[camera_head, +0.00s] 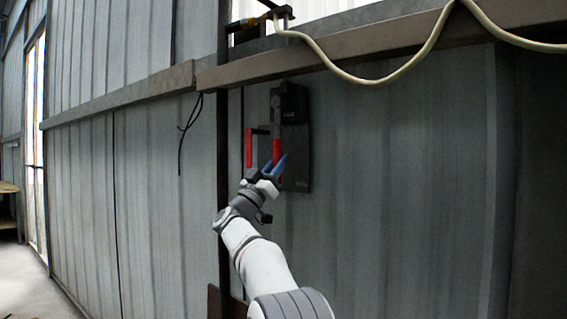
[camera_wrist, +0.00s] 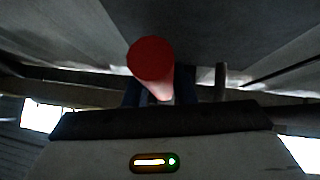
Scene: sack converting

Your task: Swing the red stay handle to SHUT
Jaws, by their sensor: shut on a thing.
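The red stay handle (camera_head: 277,148) hangs roughly upright in front of a dark plate on the corrugated wall. In the wrist view its round red end (camera_wrist: 150,60) points toward the camera, between two dark blue fingers. My gripper (camera_head: 273,166), with blue fingertips, is shut on the lower part of this handle. The fingertips partly hide it. A second red upright bar (camera_head: 249,147) stands just left of it, joined near the top by a dark crosspiece. No SHUT marking can be read.
The dark backing plate (camera_head: 298,160) carries a dark block (camera_head: 290,103) at its top. A grey horizontal beam (camera_head: 340,45) runs above, with a pale hose (camera_head: 400,72) drooping over it. A thin black cable (camera_head: 184,135) hangs at left. Floor is open at far left.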

